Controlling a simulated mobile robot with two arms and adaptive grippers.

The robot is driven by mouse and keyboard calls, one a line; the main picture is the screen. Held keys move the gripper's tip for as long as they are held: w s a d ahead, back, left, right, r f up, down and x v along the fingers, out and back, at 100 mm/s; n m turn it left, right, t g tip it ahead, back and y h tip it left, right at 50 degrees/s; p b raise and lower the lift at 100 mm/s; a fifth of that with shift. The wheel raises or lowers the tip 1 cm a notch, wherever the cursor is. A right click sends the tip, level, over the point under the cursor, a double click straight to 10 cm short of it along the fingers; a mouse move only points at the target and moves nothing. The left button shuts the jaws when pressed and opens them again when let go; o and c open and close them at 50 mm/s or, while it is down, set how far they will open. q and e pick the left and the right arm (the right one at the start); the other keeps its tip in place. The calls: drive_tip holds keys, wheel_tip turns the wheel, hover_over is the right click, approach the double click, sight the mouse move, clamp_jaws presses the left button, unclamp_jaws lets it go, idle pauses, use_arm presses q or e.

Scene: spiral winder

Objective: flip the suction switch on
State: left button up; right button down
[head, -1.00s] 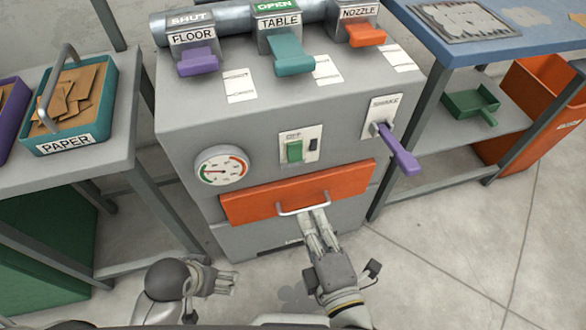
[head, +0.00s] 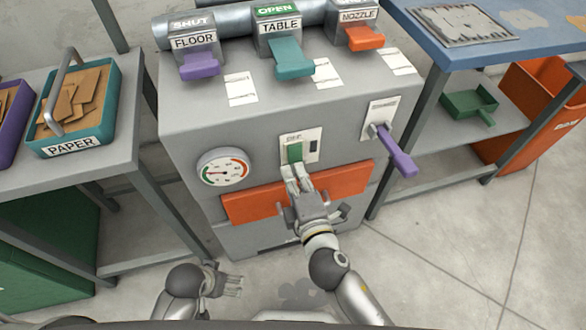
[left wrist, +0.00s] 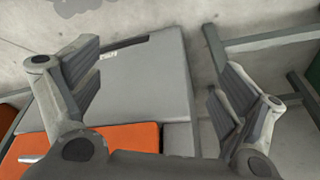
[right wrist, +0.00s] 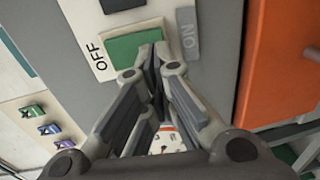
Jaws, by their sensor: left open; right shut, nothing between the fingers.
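The suction switch is a green rocker (head: 295,152) on a white plate on the front of the grey machine. OFF is printed above it in the head view. The rocker (right wrist: 135,42) is close up in the right wrist view, with OFF at its left and ON on a grey patch at its right. My right gripper (head: 292,173) is shut and empty, its fingertips (right wrist: 153,55) at the rocker's lower edge and hiding part of it. I cannot tell whether they touch. My left gripper (head: 235,285) is open and empty, low in front of the machine.
An orange drawer (head: 345,182) lies under the switch, partly behind my right gripper. A round gauge (head: 222,172) is left of the switch. A purple lever (head: 400,155) sticks out to the right. Purple, teal (head: 290,62) and orange handles line the top.

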drive_tip(key=shift+w+a+f, duration=0.1)
drive_tip(key=shift+w+a, duration=0.1)
drive_tip(key=shift+w, duration=0.35)
drive_tip(key=shift+f, duration=0.1)
drive_tip(key=shift+w+f+b, duration=0.1)
drive_tip(key=shift+w+b, duration=0.1)
drive_tip(key=shift+b, duration=0.95)
drive_tip(key=shift+t, duration=0.3)
use_arm(q)
wheel_tip(320, 180, up, 5)
drive_tip(key=shift+a+f, duration=0.1)
